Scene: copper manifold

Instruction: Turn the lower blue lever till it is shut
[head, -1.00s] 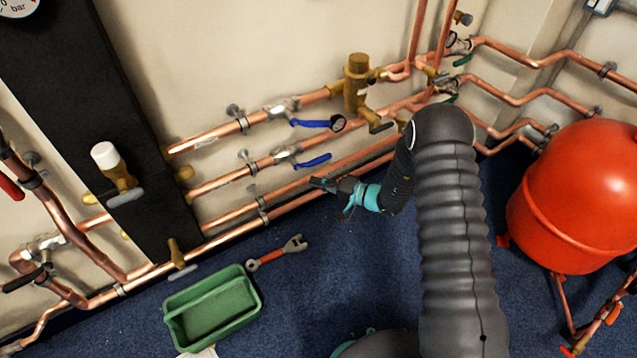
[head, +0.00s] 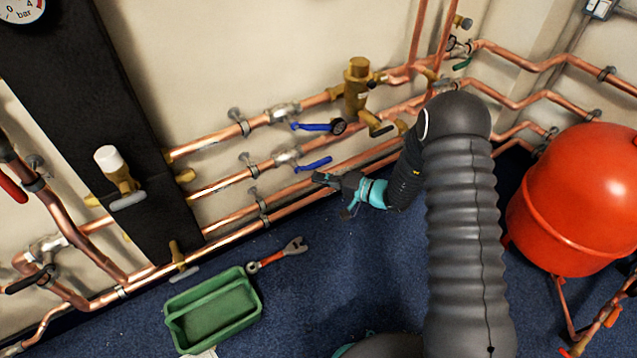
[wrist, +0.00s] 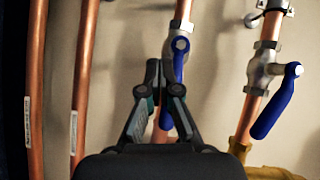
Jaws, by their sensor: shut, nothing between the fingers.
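The lower blue lever (head: 313,164) sits on a valve of the second copper pipe from the top, its handle lying roughly along the pipe. In the wrist view this lever (wrist: 179,62) runs down from its pivot, with its lower part partly hidden behind my fingers. My gripper (head: 321,178) is just below the lever in the head view. In the wrist view my gripper (wrist: 159,72) has its fingertips together and empty, just left of the lever's upper part. I cannot tell whether they touch it.
The upper blue lever (head: 311,127) is on the pipe above; it also shows in the wrist view (wrist: 275,105). A brass fitting (head: 358,92) stands right of it. Lower pipes run beneath my gripper. A green tray (head: 213,309), a wrench (head: 277,255) and a red tank (head: 572,205) are around the floor.

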